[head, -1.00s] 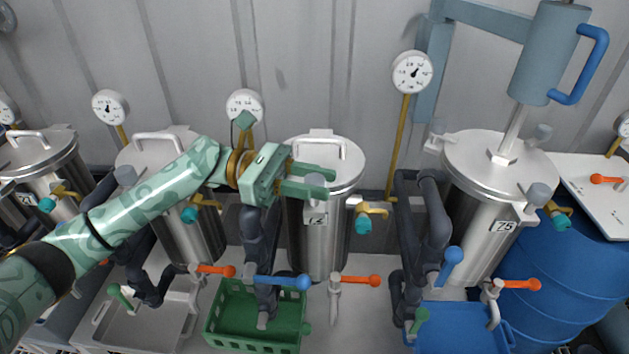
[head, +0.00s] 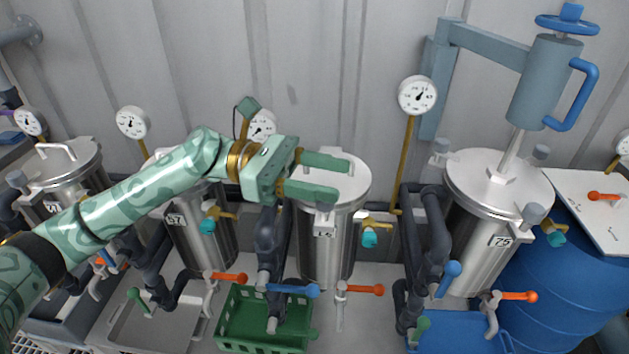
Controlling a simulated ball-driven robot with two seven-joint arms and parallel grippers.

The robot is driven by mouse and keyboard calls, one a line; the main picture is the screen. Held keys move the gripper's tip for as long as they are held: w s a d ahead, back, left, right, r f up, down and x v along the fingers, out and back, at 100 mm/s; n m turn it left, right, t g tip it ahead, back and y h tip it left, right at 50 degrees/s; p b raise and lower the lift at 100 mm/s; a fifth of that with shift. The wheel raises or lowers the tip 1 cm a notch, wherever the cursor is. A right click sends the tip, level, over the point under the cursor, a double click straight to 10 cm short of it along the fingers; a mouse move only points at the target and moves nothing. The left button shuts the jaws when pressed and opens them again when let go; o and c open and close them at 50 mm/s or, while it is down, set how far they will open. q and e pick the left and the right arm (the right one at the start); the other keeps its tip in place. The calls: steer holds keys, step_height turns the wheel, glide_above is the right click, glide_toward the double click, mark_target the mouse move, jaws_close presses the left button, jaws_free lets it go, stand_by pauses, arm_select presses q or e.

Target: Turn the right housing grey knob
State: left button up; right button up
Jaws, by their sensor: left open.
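The right housing (head: 473,241) is a steel vessel marked 75 with a round lid. Grey knobs sit around its lid rim: one at the front right (head: 534,213), one at the back right (head: 541,152) and one at the back left (head: 441,146). My left gripper (head: 343,177) is open and empty, its two green fingers pointing right. In the picture it overlaps the lid of the middle housing (head: 327,255), left of the right housing and apart from its knobs. My right gripper is not in view.
A grey-blue press with a blue handle (head: 575,93) stands above the right housing's lid. A yellow gauge pipe (head: 404,165) and dark pipes (head: 437,228) lie between the housings. A blue drum (head: 562,285) stands at right, a green crate (head: 264,345) below.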

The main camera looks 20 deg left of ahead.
arm_select(q)
steer(key=s+d+r+p, duration=0.2)
steer(key=s+r+p, duration=0.1)
steer(key=s, duration=0.6)
steer(key=shift+d+r, duration=0.35)
steer(key=shift+r, duration=0.45)
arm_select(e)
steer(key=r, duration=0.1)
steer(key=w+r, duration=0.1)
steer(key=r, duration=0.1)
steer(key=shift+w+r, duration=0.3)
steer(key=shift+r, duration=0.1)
